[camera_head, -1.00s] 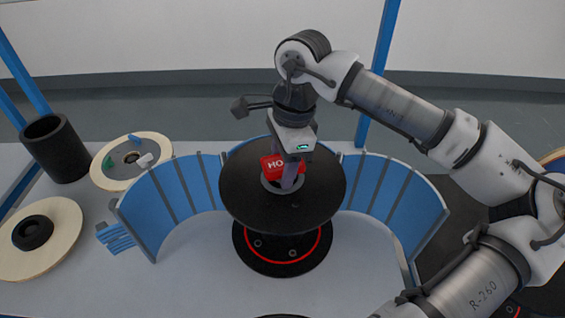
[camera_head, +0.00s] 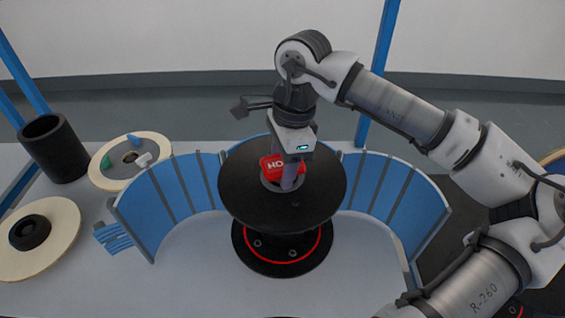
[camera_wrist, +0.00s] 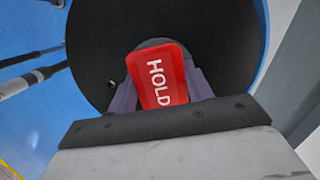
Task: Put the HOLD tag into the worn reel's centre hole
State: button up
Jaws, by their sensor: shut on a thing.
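The red HOLD tag (camera_head: 270,168) is at the centre of the black reel (camera_head: 245,195), over its centre hole with the grey ring (camera_head: 268,184). My gripper (camera_head: 290,184) points down over the reel's middle, its fingers shut on the tag. In the wrist view the HOLD tag (camera_wrist: 157,76) sits between the two purple fingers (camera_wrist: 160,90), in front of the reel's black face (camera_wrist: 225,40). The tag and fingers cover most of the hole, so I cannot tell how deep the tag's lower end reaches.
A curved blue panelled guard (camera_head: 170,195) stands around the back and sides of the reel. A black base with a red ring (camera_head: 275,268) is under the reel. At left are a black cylinder (camera_head: 55,150), two pale discs (camera_head: 105,178) (camera_head: 65,225) and a blue slatted piece (camera_head: 120,238).

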jog(key=shift+s+f+b, duration=0.2)
jog(key=shift+f+b, duration=0.2)
jog(key=shift+f, duration=0.25)
jog(key=shift+r+p, duration=0.3)
jog(key=shift+r, duration=0.15)
jog(key=shift+w+r, duration=0.15)
jog(key=shift+r, duration=0.1)
jog(key=shift+r, duration=0.2)
dwell(0.7)
